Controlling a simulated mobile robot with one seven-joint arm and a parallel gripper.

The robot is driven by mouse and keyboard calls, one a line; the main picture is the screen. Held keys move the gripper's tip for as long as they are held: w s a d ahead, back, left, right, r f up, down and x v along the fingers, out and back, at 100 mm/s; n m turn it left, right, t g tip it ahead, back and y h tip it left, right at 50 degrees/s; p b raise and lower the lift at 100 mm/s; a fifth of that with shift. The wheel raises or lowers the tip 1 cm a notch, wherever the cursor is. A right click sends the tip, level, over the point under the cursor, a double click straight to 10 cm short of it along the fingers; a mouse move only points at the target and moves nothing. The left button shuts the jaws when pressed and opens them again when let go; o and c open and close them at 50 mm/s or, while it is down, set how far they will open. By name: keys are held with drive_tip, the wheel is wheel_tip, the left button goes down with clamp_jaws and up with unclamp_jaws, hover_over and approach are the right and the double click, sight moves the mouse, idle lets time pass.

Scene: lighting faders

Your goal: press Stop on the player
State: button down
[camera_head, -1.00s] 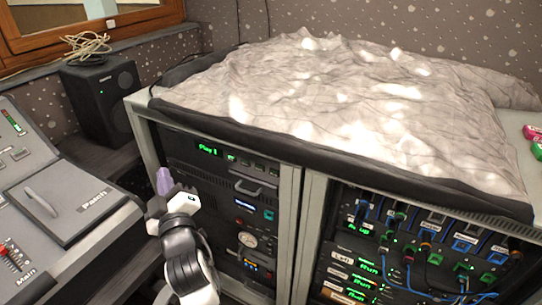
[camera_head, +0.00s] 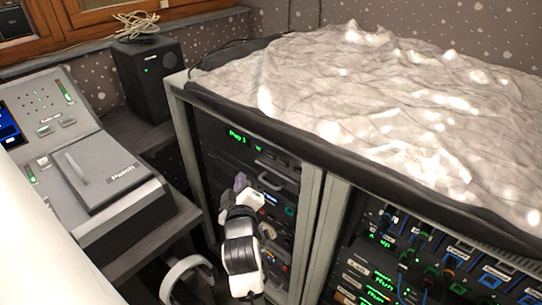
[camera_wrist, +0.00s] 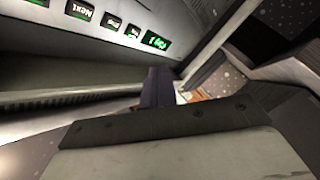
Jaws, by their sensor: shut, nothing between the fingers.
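The player (camera_head: 237,136) is the top unit in the left rack, with a green "Play 1" display. A row of small green-lit buttons (camera_head: 268,151) runs to the right of it; their labels are too small to read there. My gripper (camera_head: 240,182) is shut and empty, below the display in front of the rack. Its purple fingers show in the wrist view (camera_wrist: 158,88), apart from the buttons.
A drawer-like handle (camera_head: 270,182) juts from the rack beside my gripper. A draped cloth (camera_head: 380,95) covers the rack top. A right rack holds patched cables (camera_head: 405,250). The lighting desk (camera_head: 100,180) and a black speaker (camera_head: 150,80) stand at left.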

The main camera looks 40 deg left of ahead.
approach(266, 152)
drive_tip(key=shift+w+a+f+b, duration=0.15)
drive_tip(key=shift+w+a, duration=0.45)
drive_tip(key=shift+a, duration=0.3)
drive_tip(key=shift+w+a+f+b, duration=0.1)
drive_tip(key=shift+w+a+b, duration=0.05)
drive_tip(key=shift+w+a, duration=0.65)
drive_tip(key=shift+a, duration=0.1)
idle(0.8)
drive_tip(key=shift+w, duration=0.25)
drive_tip(key=shift+w, duration=0.35)
idle(0.5)
drive_tip(key=shift+s, duration=0.75)
drive_tip(key=s+p, duration=0.1)
drive_tip(key=s, duration=0.4)
drive_tip(key=shift+a, duration=0.15)
